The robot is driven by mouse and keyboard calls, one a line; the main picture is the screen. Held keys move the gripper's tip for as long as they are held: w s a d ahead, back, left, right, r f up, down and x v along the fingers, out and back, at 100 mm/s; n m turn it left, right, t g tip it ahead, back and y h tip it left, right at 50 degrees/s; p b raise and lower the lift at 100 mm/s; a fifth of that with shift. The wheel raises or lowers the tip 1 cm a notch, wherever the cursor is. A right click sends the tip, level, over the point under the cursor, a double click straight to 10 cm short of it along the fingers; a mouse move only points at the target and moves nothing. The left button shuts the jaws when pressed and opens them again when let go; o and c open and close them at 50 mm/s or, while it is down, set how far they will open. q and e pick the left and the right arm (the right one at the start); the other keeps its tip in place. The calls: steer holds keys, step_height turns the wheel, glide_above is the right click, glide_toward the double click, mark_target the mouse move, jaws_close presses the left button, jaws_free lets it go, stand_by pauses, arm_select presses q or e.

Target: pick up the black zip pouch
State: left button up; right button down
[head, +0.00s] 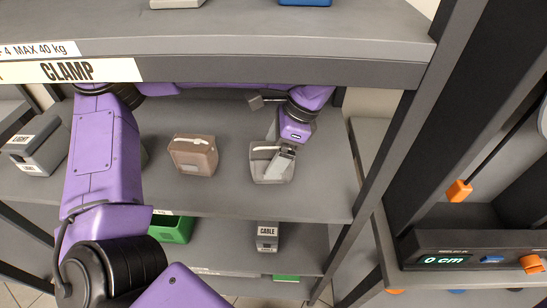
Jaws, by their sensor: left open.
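I cannot make out a black zip pouch in the head view. My left gripper (284,160) is open and points down over a grey, box-like item (262,172) with a pale strip on top, on the middle shelf (225,195). The fingers overlap this item's right side in the picture; I cannot tell whether they touch it. A brown, box-like item (193,157) with a pale strip on top stands apart to the left. My right gripper is not in view.
The upper shelf (280,72) with a CLAMP label overhangs my left arm. A grey LIGHT box (36,148) stands far left. Below are a green bin (176,231) and a CABLE box (267,232). A dark upright (388,150) bounds the right; a 0 cm display (444,260) stands beyond.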

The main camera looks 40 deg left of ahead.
arm_select(q)
steer(key=shift+x, duration=0.85)
steer(key=shift+a+f, duration=0.2)
steer(key=shift+w+f, duration=0.1)
steer(key=shift+d, duration=0.15)
steer(key=c, duration=1.2)
steer(key=shift+c, duration=0.2)
